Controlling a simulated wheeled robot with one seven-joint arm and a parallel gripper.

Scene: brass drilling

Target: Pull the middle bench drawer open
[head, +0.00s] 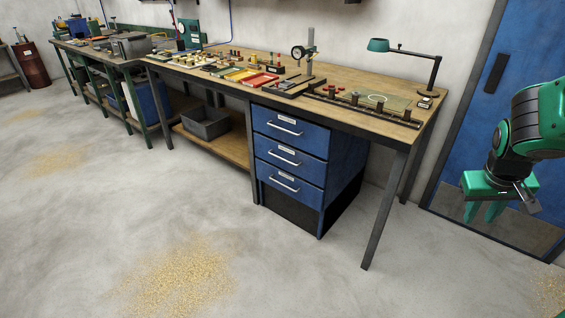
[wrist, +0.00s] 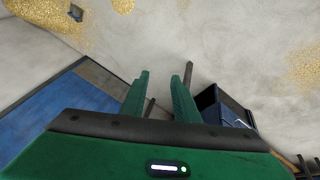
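The bench drawer unit is blue with three stacked drawers under the right part of the workbench. The middle drawer (head: 291,169) has a small label and a pale bar handle (head: 284,162), and it looks closed. My gripper (head: 482,214) is green and hangs at the far right, in front of the blue door and well apart from the drawers. Its two fingers point down, spread with an empty gap between them. In the wrist view the open fingers (wrist: 159,78) show clear floor beyond, with part of the drawer unit (wrist: 222,106) to their right; its middle handle cannot be made out there.
The workbench (head: 350,82) holds trays, gauges and a green lamp (head: 378,45). Its front right leg (head: 386,210) stands between my gripper and the drawers. A grey bin (head: 205,123) sits on the lower shelf. The floor before the drawers is clear except for brass-coloured shavings (head: 180,280).

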